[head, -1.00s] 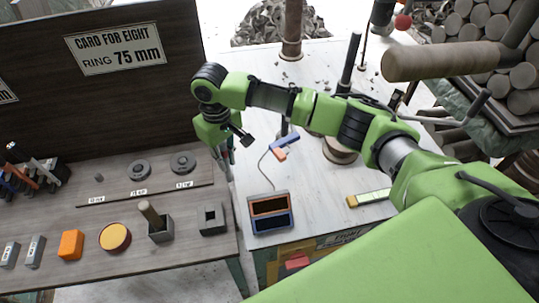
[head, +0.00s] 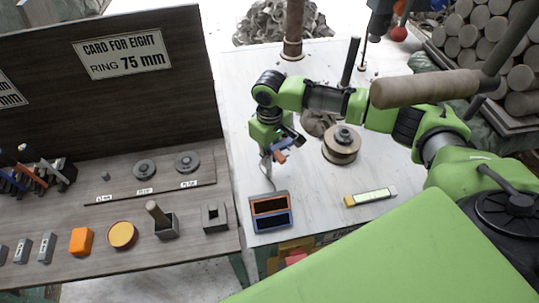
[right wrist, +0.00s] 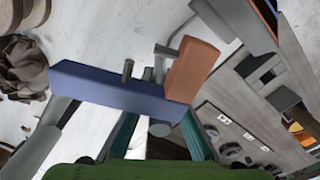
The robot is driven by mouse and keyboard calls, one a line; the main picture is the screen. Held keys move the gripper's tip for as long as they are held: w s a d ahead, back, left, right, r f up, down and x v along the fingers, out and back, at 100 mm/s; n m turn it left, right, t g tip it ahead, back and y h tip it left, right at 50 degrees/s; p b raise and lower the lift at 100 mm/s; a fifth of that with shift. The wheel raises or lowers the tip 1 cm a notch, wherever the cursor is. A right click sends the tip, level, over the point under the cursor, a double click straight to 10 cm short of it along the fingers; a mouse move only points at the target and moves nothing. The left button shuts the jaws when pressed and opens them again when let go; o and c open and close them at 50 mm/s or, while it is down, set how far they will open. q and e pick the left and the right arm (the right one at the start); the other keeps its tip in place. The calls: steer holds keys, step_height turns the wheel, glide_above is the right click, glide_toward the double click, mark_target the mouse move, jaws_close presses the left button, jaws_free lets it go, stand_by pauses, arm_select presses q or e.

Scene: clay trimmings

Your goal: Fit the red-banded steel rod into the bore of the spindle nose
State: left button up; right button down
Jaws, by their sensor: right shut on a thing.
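My right gripper (head: 267,158) points down over the left part of the white table. I see no red band. I cannot make out the spindle nose's bore. My left gripper is not in view.
The blue bar (right wrist: 120,92) and an orange block (right wrist: 192,70) are close to my gripper. A two-window display box (head: 270,212) stands below it. A round spool-like piece (head: 341,152) and clay trimmings (head: 318,122) lie right. The wooden bench (head: 95,250) holds small blocks.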

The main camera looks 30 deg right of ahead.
steer(key=shift+a, duration=0.1)
steer(key=c, duration=2.4)
jaws_free()
steer(key=shift+f, duration=0.1)
steer(key=o, duration=0.4)
